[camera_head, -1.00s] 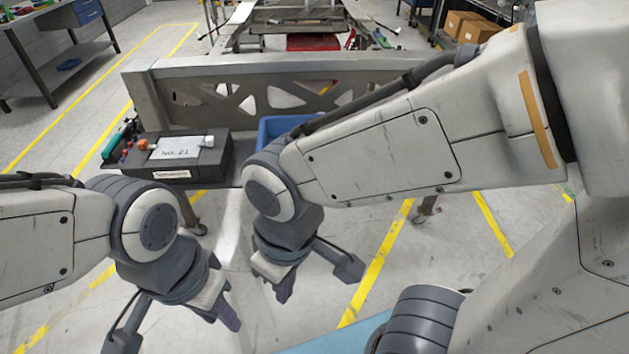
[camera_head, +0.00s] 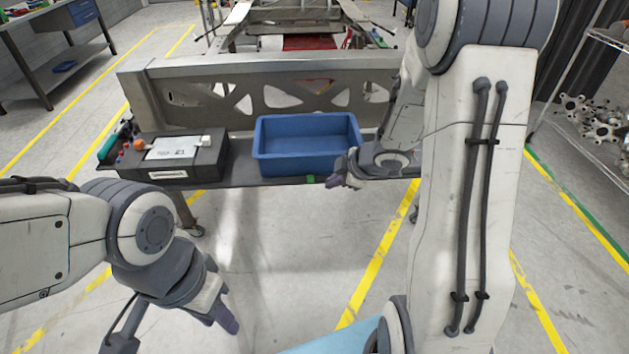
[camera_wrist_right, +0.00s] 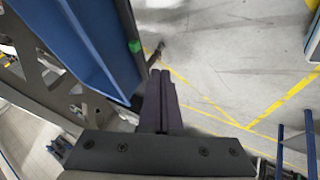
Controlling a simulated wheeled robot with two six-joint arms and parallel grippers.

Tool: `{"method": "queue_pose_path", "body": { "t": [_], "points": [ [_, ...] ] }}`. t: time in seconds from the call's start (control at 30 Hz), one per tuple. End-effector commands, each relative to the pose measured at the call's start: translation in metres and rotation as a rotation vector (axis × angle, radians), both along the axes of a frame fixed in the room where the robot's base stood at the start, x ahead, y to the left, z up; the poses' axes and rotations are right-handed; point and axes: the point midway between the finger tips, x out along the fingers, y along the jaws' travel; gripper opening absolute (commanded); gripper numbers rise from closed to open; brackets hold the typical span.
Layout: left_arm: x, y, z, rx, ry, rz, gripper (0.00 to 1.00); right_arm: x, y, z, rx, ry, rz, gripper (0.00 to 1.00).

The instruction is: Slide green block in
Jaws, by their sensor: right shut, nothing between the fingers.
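The small green block (camera_head: 310,180) sits at the front edge of the grey shelf, just in front of the blue bin (camera_head: 306,165). In the right wrist view the green block (camera_wrist_right: 135,46) shows beside the bin's blue wall. My right gripper (camera_head: 334,182) is just right of the block in the head view, apart from it. In the wrist view its two fingers (camera_wrist_right: 160,76) are together with nothing between them. My left gripper (camera_head: 230,322) hangs low over the floor at the lower left, away from the block; its finger gap is not clear.
The shelf (camera_head: 245,181) runs along a grey perforated chassis beam (camera_head: 240,68). A black box with a label plate (camera_head: 185,160) stands on its left part. The floor in front of the shelf is clear.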

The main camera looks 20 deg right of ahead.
Motion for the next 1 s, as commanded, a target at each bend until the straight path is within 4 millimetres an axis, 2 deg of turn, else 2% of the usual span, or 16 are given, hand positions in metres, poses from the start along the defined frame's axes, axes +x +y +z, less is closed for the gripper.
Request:
{"method": "queue_pose_path", "body": {
  "t": [0.2,0.33,0.8,0.87,1.0],
  "points": [
    [0.0,0.0,-0.001,0.0,0.0,0.0,0.35,0.001,0.001,-0.001,-0.001,0.0,0.0,0.0],
    [0.0,0.0,-0.007,0.0,0.0,0.0,0.35,0.006,0.003,-0.011,-0.001,0.002,-0.001,0.0],
    [0.0,0.0,-0.045,0.0,0.0,0.0,0.35,0.058,0.025,-0.088,-0.001,0.003,0.0,0.0],
    [0.0,0.0,-0.03,0.001,0.001,0.0,0.35,0.069,0.02,-0.076,-0.002,0.0,-0.003,0.0],
    [0.0,0.0,-0.023,-0.001,-0.001,0.0,0.35,0.085,0.016,-0.078,-0.001,0.0,-0.002,0.0]
  ]
}}
